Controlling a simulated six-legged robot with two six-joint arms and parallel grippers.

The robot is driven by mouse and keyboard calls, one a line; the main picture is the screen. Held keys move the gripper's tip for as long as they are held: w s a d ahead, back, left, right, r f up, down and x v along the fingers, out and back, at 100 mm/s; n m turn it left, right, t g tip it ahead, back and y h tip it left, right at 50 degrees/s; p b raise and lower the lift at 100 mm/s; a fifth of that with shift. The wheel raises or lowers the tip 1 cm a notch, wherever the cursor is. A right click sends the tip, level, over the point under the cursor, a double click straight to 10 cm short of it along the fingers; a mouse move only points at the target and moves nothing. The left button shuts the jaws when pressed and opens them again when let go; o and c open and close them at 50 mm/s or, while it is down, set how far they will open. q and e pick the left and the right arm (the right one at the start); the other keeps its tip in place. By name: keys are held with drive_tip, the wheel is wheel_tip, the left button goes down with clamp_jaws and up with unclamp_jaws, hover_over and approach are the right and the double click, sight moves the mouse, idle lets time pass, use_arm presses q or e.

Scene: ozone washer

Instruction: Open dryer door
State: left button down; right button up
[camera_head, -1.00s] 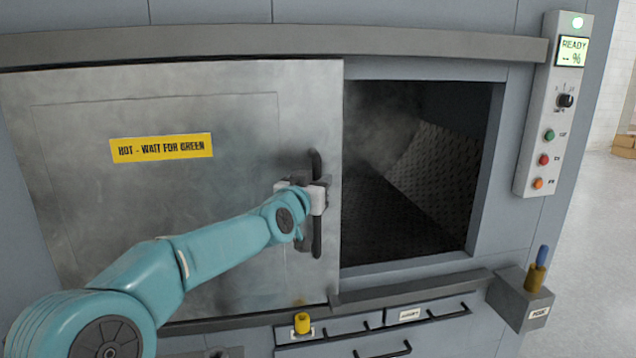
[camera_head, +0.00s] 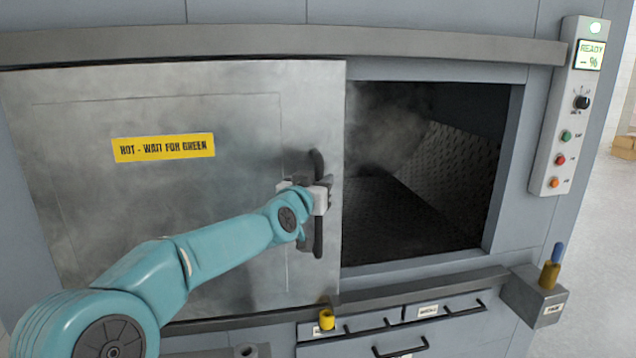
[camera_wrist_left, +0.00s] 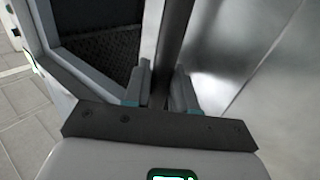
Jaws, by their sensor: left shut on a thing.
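The dryer door (camera_head: 230,230) is a sliding metal panel with a yellow "HOT - WAIT FOR GREEN" label (camera_head: 164,148). It stands to the left, and the dark dryer opening (camera_head: 420,200) shows to its right with haze inside. My left gripper (camera_head: 318,196) is shut on the black vertical door handle (camera_head: 318,240) near the door's right edge. In the left wrist view the two fingers of my left gripper (camera_wrist_left: 160,92) stand on either side of the handle, with the metal door to the right and the opening to the left. My right gripper is in neither view.
A control panel (camera_head: 572,125) at the right shows "READY" and a lit green lamp. Rails run above (camera_head: 450,45) and below the door. Drawers with black handles (camera_head: 402,350), a yellow knob (camera_head: 326,320) and a grey box (camera_head: 535,298) sit below. Open floor lies at far right.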

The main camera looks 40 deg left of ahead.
use_arm(q)
drive_tip(key=shift+w+d+r, duration=0.2)
drive_tip(key=c, duration=1.1)
unclamp_jaws()
drive_tip(key=shift+d, duration=0.1)
drive_tip(key=shift+s, duration=0.1)
drive_tip(key=b+v, duration=0.1)
drive_tip(key=v, duration=1.5)
drive_tip(key=shift+s, duration=0.1)
drive_tip(key=shift+s, duration=0.1)
